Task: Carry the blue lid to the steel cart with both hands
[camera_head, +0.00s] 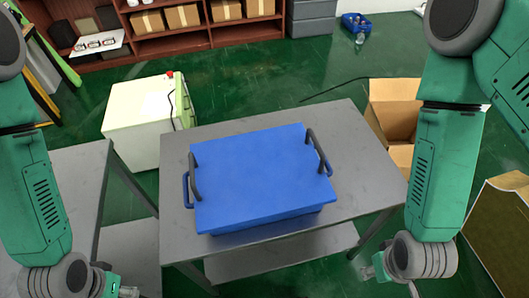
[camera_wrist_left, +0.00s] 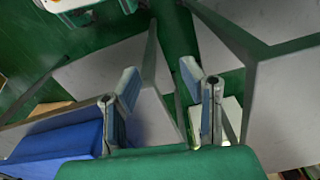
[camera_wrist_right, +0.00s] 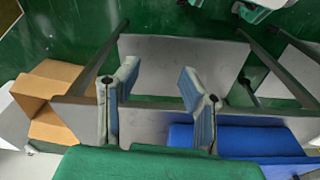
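The blue lid (camera_head: 262,172) lies flat on top of a blue box (camera_head: 265,226) on the middle grey steel table (camera_head: 345,130). Its dark handles stand at the left (camera_head: 195,177) and right (camera_head: 318,152) ends. My left gripper (camera_head: 126,291) is at the bottom left of the head view, apart from the lid; its fingers are open and empty in the left wrist view (camera_wrist_left: 160,72). My right gripper (camera_head: 371,270) is low at the right, apart from the lid; its fingers are open and empty in the right wrist view (camera_wrist_right: 158,72).
A second grey steel table (camera_head: 78,180) stands at the left; I cannot tell which is the cart. A pale cabinet (camera_head: 138,125) stands behind it. An open cardboard box (camera_head: 395,112) is at the right. A shelf (camera_head: 185,42) lines the back.

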